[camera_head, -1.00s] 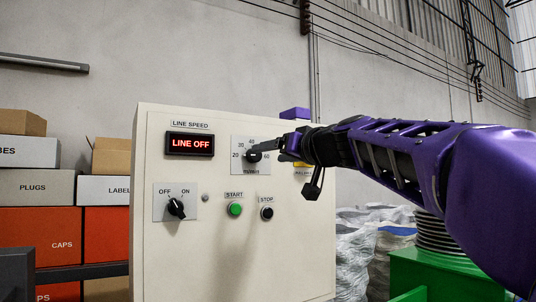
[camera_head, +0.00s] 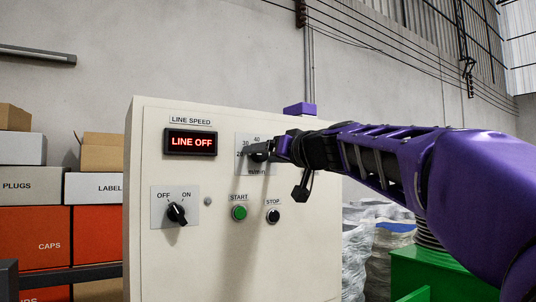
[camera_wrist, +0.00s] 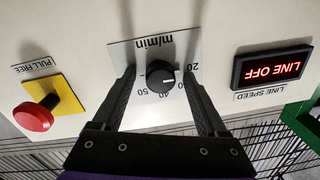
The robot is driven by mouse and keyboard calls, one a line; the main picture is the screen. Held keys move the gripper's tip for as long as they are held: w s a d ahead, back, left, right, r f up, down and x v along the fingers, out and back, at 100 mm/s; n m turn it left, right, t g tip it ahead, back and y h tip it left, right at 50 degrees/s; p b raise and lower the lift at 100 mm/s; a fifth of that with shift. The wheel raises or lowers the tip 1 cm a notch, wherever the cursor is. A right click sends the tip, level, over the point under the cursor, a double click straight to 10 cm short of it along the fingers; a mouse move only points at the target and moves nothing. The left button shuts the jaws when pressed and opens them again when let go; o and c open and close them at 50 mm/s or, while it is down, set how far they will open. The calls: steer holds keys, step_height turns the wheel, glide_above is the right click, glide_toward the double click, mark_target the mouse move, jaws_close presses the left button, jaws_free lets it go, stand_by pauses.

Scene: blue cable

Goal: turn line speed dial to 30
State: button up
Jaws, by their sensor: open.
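The line speed dial (camera_wrist: 160,76) is a round black knob on a grey scale plate (camera_wrist: 125,52). The wrist view shows it upside down, its white mark pointing right, toward the 20 side; the exact reading is unclear. My gripper (camera_wrist: 161,70) is open, one finger on each side of the knob, with a small gap showing. The right finger covers part of the scale near 30. In the head view the dial (camera_head: 259,152) is partly behind my gripper (camera_head: 272,150). The display (camera_head: 191,142) reads LINE OFF in red.
Below the dial are the green START button (camera_head: 239,213), black STOP button (camera_head: 273,215) and black OFF/ON switch (camera_head: 177,213). A red PULL FREE button (camera_wrist: 35,115) on a yellow plate shows in the wrist view. Boxes (camera_head: 38,236) stand left of the cabinet.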

jaws_close()
stand_by(0.3)
steer(key=shift+m, duration=0.4)
steer(key=m+b, duration=0.1)
steer(key=m, duration=0.1)
steer(key=shift+f+m+b, duration=0.1)
steer(key=shift+m+b, duration=0.2)
steer(key=shift+b, duration=0.05)
steer(key=m+b, duration=0.1)
steer(key=m, duration=0.4)
steer(key=shift+m, duration=0.3)
